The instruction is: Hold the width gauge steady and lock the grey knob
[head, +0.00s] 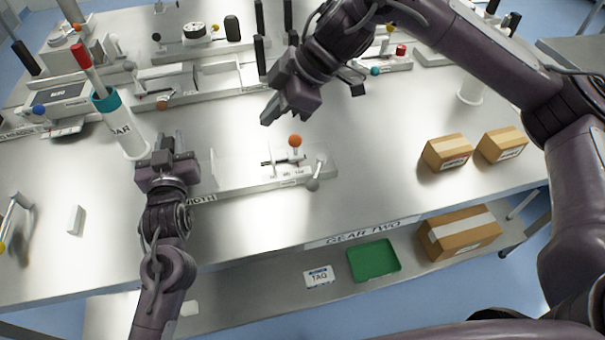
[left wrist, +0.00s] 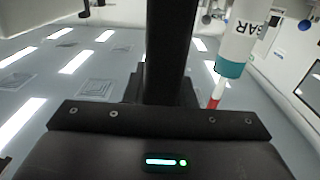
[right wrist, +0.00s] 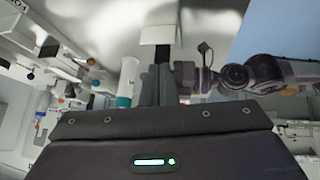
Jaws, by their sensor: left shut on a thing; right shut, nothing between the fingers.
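The width gauge (head: 245,184) is a long pale fixture near the table's front edge, with its label partly covered. An orange ball knob (head: 295,140) stands on it. The grey knob (head: 312,185) is at its right front end, on a short lever. My left gripper (head: 172,140) is shut at the gauge's left end; the gripped part is hidden, and a dark upright shape (left wrist: 168,50) fills the middle of the left wrist view. My right gripper (head: 270,112) is shut and empty, above and behind the gauge, up and left of the grey knob and apart from it.
A white cylinder (head: 122,128) with a teal rim stands just left of my left gripper. Other fixtures with dark posts (head: 260,52) line the back. Two cardboard boxes (head: 447,152) sit at right. A green tray (head: 374,260) lies on the lower shelf.

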